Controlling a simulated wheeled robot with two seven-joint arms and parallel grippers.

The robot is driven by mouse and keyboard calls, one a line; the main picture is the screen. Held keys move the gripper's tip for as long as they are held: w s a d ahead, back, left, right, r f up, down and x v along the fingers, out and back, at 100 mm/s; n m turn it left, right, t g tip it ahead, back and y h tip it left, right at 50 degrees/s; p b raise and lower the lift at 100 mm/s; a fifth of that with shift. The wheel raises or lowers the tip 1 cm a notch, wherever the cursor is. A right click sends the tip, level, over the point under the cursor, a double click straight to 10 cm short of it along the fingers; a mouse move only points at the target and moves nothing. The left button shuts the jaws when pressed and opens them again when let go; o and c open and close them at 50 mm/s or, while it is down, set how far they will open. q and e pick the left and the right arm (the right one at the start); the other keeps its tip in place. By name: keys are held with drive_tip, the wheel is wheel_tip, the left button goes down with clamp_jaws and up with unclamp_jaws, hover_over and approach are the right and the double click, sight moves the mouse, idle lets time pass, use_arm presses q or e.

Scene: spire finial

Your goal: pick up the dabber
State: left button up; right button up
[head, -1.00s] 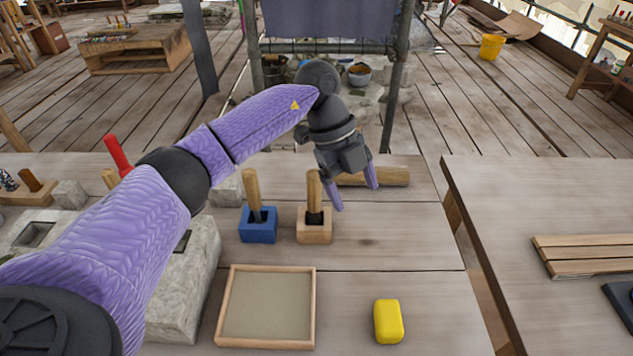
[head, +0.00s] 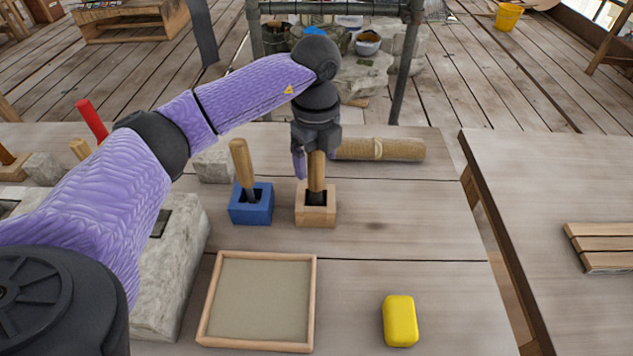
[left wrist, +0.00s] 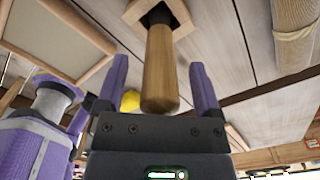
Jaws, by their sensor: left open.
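A tool with a light wooden handle and a dark lower part, which I take for the dabber (head: 317,172), stands upright in a square wooden block (head: 316,214). A similar wooden-handled tool (head: 243,165) leans in a blue block (head: 251,210) just left of it. My left gripper (head: 313,162) is open, pointing down over the handle in the wooden block. In the left wrist view the handle (left wrist: 160,75) lies between the two spread purple fingers, with visible gaps on both sides. The tool's lower end is hidden inside the block.
A rolled mat (head: 385,149) lies behind and right of the wooden block. A framed shallow tray (head: 208,310) and a yellow block (head: 400,320) are in front. A stone block (head: 183,255) is at left. The bench (head: 400,225) is clear right of the wooden block.

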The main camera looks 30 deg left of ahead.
use_arm(q)
drive_tip(key=shift+r, duration=0.1)
clamp_jaws()
use_arm(e)
drive_tip(key=shift+a, duration=0.3)
